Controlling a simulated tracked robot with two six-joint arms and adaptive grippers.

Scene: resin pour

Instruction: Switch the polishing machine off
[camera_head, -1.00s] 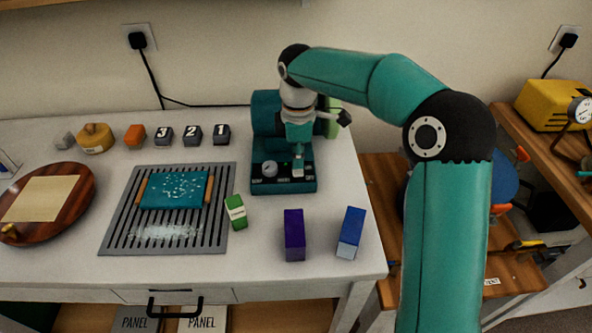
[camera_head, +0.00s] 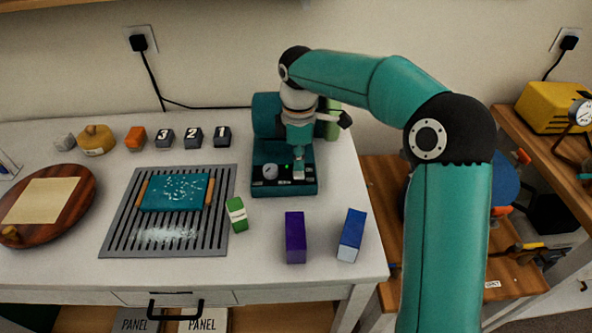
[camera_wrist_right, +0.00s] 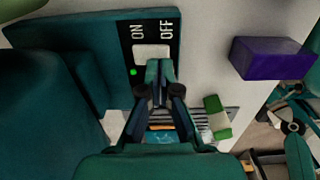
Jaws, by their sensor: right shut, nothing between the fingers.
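The polishing machine (camera_head: 263,187) is teal and stands at the back right of the white table, with a round gauge on its front panel. In the right wrist view its panel (camera_wrist_right: 115,22) carries the labels ON and OFF, a white rocker switch (camera_wrist_right: 152,52) and a lit green light (camera_wrist_right: 133,72). My right gripper (camera_head: 299,174) points down over the panel. In the wrist view its shut, empty fingertips (camera_wrist_right: 160,70) are right at the switch and overlap its lower edge; contact cannot be told. My left gripper is not in view.
A slatted grey rack (camera_head: 121,238) holds a teal panel (camera_head: 175,191). Numbered dark blocks (camera_head: 193,137) stand left of the machine.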

